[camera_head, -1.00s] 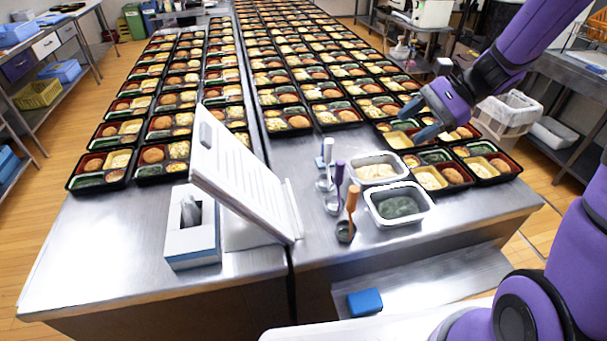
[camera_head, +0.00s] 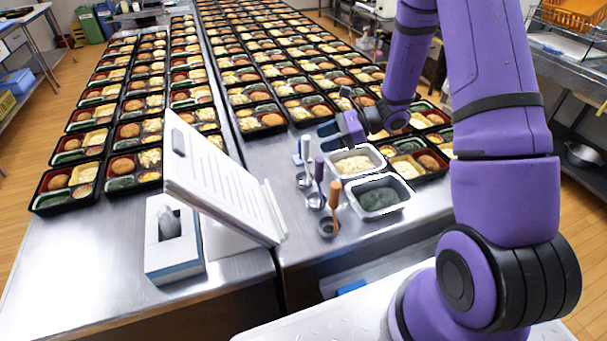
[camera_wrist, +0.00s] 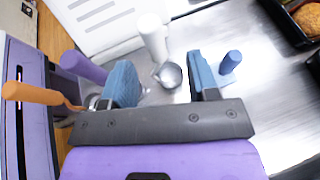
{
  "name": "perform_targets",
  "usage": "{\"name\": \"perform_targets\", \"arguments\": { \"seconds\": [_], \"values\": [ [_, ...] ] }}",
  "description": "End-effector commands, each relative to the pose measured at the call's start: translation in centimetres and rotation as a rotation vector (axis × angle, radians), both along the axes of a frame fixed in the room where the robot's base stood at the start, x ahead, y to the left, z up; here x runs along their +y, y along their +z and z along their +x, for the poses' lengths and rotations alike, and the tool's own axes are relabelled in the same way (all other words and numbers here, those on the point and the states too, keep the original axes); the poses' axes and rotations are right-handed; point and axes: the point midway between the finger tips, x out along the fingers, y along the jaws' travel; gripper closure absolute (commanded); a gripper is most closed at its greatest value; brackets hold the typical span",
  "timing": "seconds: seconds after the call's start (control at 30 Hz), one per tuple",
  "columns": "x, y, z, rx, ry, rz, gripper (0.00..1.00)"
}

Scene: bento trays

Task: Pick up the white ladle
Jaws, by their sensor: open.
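My gripper (camera_head: 335,132) is open and empty, just right of the white handle in the head view. Its two blue fingers (camera_wrist: 160,62) are spread apart in the wrist view. I see no contact with the ladle.
A purple-handled ladle (camera_head: 319,169) and an orange-handled ladle (camera_head: 335,194) stand in front. A blue handle (camera_wrist: 230,62) is beside my right finger. Two food pans (camera_head: 376,213) are to the right. A slanted white board (camera_head: 220,180) stands left. Bento trays fill the back.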

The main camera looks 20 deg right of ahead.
Motion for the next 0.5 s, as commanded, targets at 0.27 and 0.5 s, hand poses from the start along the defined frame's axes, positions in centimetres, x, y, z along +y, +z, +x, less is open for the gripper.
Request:
{"name": "perform_targets", "arguments": {
  "seconds": [0.27,0.5],
  "values": [
    [1.8,-0.8,0.3,0.000,0.002,-0.001,0.46],
    [4.8,-2.2,0.7,-0.001,0.003,-0.001,0.46]
  ]
}}
